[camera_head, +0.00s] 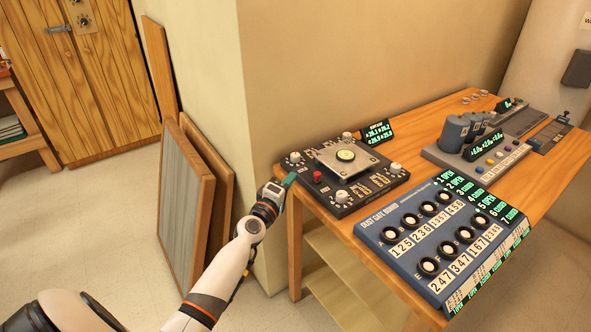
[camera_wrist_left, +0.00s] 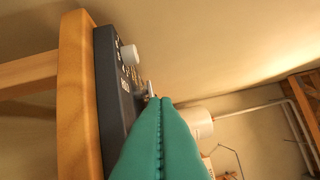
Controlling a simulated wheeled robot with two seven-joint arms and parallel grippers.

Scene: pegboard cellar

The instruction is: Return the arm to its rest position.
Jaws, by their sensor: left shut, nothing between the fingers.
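My left arm comes in from the bottom left in the head view. Its gripper (camera_head: 289,181) is at the left edge of the wooden table, beside the near left corner of a dark control box. In the left wrist view the teal fingers (camera_wrist_left: 160,140) are pressed together with nothing between them. The dark control box (camera_head: 345,205) carries white knobs, a red button and a raised metal plate with a round dial. It also shows in the left wrist view (camera_wrist_left: 112,85), close to the fingers. My right gripper is in neither view.
The wooden table (camera_head: 432,115) also bears a blue dust gate board (camera_head: 385,236) and a grey console (camera_head: 470,165). Framed panels (camera_head: 185,200) lean on the wall left of the table. Floor (camera_head: 90,220) left of the panels is clear.

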